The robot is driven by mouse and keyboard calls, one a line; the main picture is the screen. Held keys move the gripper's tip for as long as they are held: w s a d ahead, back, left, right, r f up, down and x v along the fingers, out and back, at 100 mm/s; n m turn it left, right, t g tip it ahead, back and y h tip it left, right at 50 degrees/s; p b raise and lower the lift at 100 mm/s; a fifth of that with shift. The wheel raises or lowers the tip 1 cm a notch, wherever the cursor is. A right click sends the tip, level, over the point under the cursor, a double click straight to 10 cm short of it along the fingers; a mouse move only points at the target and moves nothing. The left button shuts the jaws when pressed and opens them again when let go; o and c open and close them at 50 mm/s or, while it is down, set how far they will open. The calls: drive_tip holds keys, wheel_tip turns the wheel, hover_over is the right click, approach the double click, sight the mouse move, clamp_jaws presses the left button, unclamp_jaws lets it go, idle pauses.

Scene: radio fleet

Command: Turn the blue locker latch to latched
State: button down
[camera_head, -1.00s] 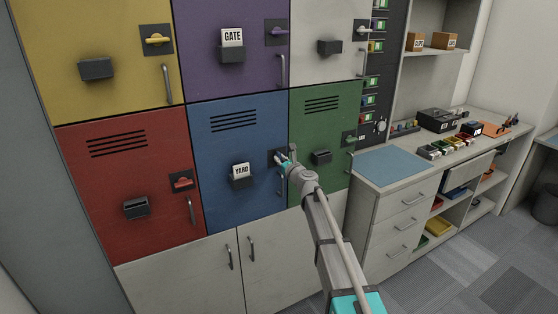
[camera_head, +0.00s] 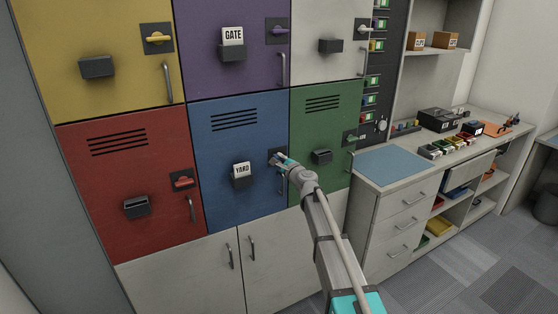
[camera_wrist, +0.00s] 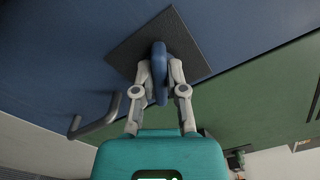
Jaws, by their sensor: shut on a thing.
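The blue locker door (camera_head: 218,205) is closed in the head view, with a dark latch plate (camera_head: 273,154) near its right edge. My gripper (camera_head: 281,159) reaches that plate and hides most of the latch there. In the wrist view the blue latch handle (camera_wrist: 159,72) stands out from the dark square plate (camera_wrist: 187,48). My gripper's two fingers (camera_wrist: 158,80) are shut on the handle, one on each side. The latch's exact turn is hard to read because the fingers cover part of it.
The blue door's bar handle (camera_wrist: 93,126) is close to the fingers. A YARD card holder (camera_head: 241,183) is left of the latch. The green locker (camera_head: 312,135) adjoins on the right. A counter with a blue mat (camera_head: 392,164) stands further right.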

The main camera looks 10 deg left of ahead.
drive_tip(key=n, duration=0.6)
drive_tip(key=shift+s+a+f+n, duration=0.1)
drive_tip(key=shift+a+f+n, duration=0.05)
drive_tip(key=shift+n, duration=0.15)
idle(0.3)
drive_tip(key=c, duration=0.7)
unclamp_jaws()
drive_tip(key=v, duration=1.2)
